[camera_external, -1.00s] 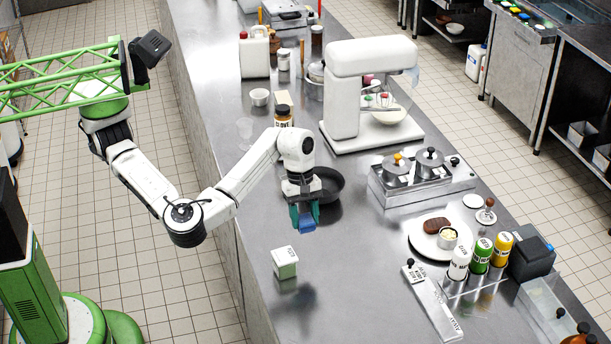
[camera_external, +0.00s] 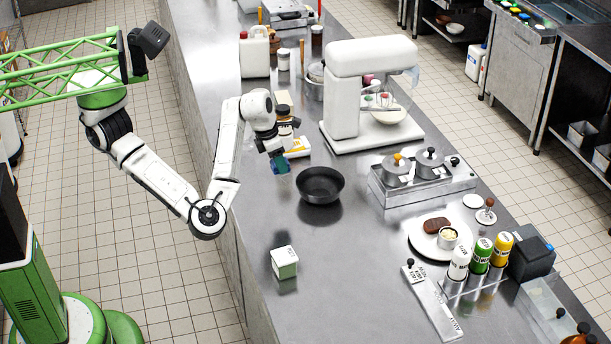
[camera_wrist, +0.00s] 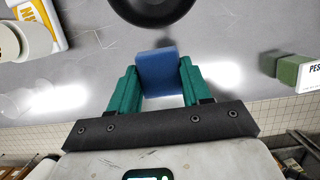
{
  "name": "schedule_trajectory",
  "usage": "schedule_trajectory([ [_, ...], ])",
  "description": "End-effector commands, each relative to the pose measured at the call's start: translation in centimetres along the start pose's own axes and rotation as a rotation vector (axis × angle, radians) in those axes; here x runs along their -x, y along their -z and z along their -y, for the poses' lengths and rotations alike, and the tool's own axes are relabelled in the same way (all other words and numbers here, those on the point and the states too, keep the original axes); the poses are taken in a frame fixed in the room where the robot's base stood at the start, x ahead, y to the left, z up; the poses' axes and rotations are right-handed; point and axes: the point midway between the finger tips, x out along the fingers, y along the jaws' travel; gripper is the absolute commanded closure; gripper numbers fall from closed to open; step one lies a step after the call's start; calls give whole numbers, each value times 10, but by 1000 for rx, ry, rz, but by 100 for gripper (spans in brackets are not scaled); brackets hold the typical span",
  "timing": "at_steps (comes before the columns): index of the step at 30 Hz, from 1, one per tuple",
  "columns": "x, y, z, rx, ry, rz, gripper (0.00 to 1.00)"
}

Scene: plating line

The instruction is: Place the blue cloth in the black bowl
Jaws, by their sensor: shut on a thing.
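My gripper (camera_external: 279,164) is shut on the blue cloth (camera_wrist: 158,72), which sits between the two green fingers in the wrist view. In the external view a small part of the blue cloth (camera_external: 283,169) shows below the fingers, held above the counter. The black bowl (camera_external: 320,186) stands upright on the counter, to the right of and a little lower in the picture than my gripper. In the wrist view the bowl (camera_wrist: 152,8) is at the top edge, partly cut off, just beyond the cloth and apart from it.
A white and green box (camera_external: 285,262) stands on the counter below the bowl in the picture. A stand mixer (camera_external: 343,100) and a pot unit (camera_external: 420,180) are to the right. A yellow-and-white container (camera_external: 297,148) is close behind my gripper. The counter left of the box is clear.

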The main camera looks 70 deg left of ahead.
Motion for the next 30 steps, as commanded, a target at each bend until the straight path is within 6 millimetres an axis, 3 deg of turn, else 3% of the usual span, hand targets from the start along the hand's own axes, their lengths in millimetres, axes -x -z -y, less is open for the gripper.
schedule_trajectory([
  [11,-56,-68,4,-5,4,-5,81],
  [18,-104,-87,4,-5,3,-4,81],
  [27,-130,-97,5,-4,2,-5,81],
  [30,-143,-92,6,-5,2,-5,81],
])
